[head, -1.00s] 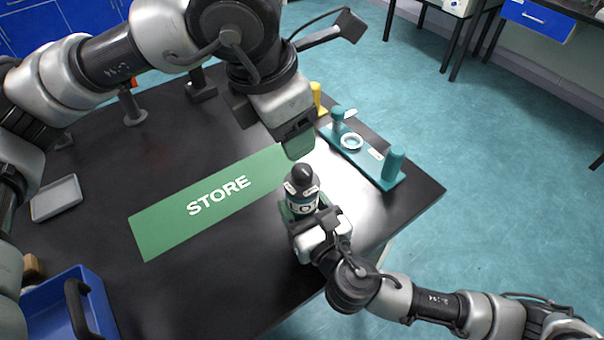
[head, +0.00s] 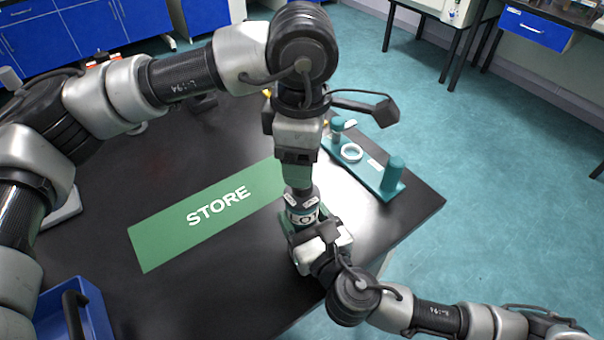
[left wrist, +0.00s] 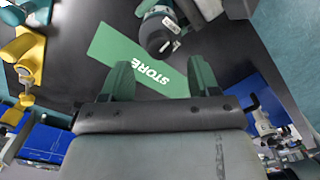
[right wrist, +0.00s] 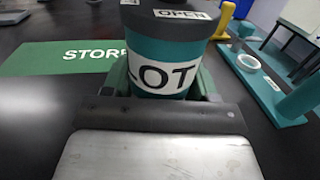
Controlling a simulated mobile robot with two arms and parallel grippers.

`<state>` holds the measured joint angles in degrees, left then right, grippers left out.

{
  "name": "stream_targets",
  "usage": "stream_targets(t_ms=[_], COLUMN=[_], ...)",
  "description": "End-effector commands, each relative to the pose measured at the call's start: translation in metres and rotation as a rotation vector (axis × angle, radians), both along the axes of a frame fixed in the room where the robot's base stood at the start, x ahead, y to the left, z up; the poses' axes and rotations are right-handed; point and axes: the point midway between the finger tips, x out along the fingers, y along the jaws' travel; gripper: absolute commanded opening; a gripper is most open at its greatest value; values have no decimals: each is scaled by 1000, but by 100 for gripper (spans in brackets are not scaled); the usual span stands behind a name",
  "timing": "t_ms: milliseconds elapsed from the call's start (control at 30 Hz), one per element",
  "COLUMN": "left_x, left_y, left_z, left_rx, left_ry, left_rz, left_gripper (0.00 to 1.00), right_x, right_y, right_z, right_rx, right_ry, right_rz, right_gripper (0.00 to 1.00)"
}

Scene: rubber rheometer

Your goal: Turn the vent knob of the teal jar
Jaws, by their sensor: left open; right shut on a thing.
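The teal jar (head: 303,216) stands upright near the right end of the green STORE strip. It also shows in the right wrist view (right wrist: 165,80), with a white LOT label and a dark lid (right wrist: 175,20) marked OPEN. My right gripper (right wrist: 163,90) is shut around the jar's body. My left gripper (head: 297,182) is open and points down just above the jar's lid, hiding the knob in the head view. In the left wrist view the dark knob (left wrist: 158,42) lies beyond the open fingers (left wrist: 162,78), apart from them.
The green STORE strip (head: 175,232) lies left of the jar. A teal stand (head: 365,170) with posts and a white ring (head: 351,152) is behind right. A blue bin (head: 98,310) is at front left. A yellow piece (left wrist: 28,55) shows in the left wrist view.

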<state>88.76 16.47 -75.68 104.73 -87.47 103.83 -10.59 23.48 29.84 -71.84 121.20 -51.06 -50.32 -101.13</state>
Motion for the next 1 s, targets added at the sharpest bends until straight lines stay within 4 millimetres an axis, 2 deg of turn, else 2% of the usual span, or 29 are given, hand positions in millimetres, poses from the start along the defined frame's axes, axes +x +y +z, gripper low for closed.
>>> stream_targets(t_ms=[100,300,667,1000], left_x=[0,0,0,0], left_y=[0,0,0,0], left_z=[-22,-42,-47,-47], left_rx=[0,0,0,0], left_ry=[2,-1,-1,-2], left_rz=[0,0,1,1], left_gripper=[61,61,61,11], right_x=[0,0,0,0], right_y=[0,0,0,0], right_z=[0,0,0,0], right_rx=[0,0,0,0], right_ry=[1,1,1,1], right_rz=[0,0,0,0], right_gripper=[31,31,31,31])
